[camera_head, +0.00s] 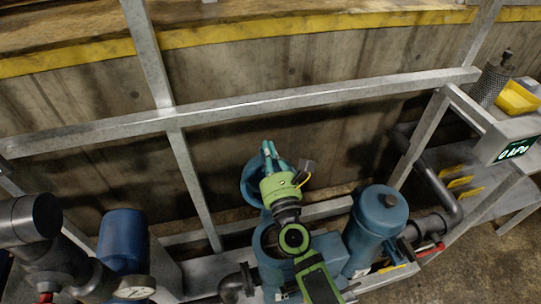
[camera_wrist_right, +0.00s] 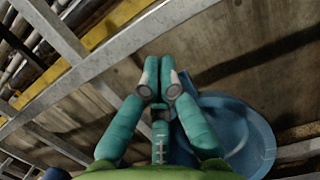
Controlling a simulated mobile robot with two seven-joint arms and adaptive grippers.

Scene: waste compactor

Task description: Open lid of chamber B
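A round blue lid (camera_head: 249,184) stands raised behind the open-topped blue chamber (camera_head: 262,247) in the middle of the head view. No label shows, so I cannot tell its letter. My right gripper (camera_head: 268,152) is in front of the lid's upper right part and hides some of it. In the right wrist view the lid (camera_wrist_right: 245,135) lies to the right of the fingers, partly behind one. The fingertips (camera_wrist_right: 160,80) are together with nothing seen between them. I cannot tell whether a finger touches the lid. My left gripper is not in view.
A second blue chamber (camera_head: 377,228) with its top closed stands to the right. Dark pipes and a gauge (camera_head: 134,287) are at the lower left. A metal frame rail (camera_head: 290,100) crosses behind.

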